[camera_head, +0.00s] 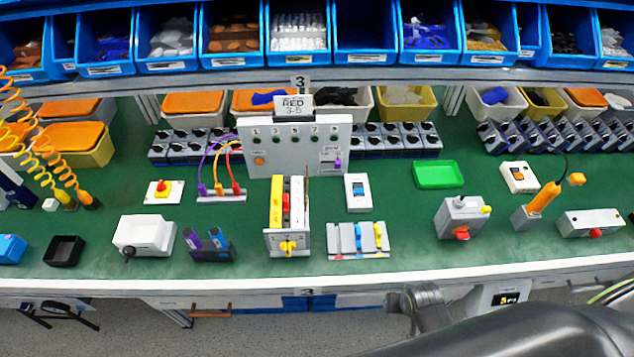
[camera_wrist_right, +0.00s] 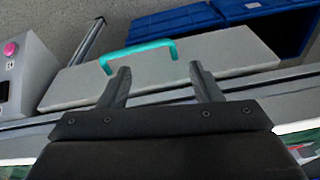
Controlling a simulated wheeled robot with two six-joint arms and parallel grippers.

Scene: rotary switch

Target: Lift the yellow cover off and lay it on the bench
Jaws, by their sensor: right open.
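A yellow cover (camera_head: 277,203) stands upright on the left part of a switch unit (camera_head: 288,232) at the middle of the green bench (camera_head: 345,265) in the head view. Beside it are a red part and a white panel, and a yellow rotary knob (camera_head: 288,247) is on the unit's front. My right gripper (camera_wrist_right: 160,70) is open and empty in the right wrist view, pointing at a pale drawer front with a teal handle. In the head view my right arm comes in at the lower right, below the bench's front edge, well away from the cover. My left gripper is not in view.
A grey board (camera_head: 295,150) with numbered lamps stands behind the unit. A white box (camera_head: 143,235), blue holders (camera_head: 208,245) and a small-switch block (camera_head: 358,240) stand to its sides. A green tray (camera_head: 438,174) lies right. Bare bench shows between the small-switch block and the grey box (camera_head: 462,218).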

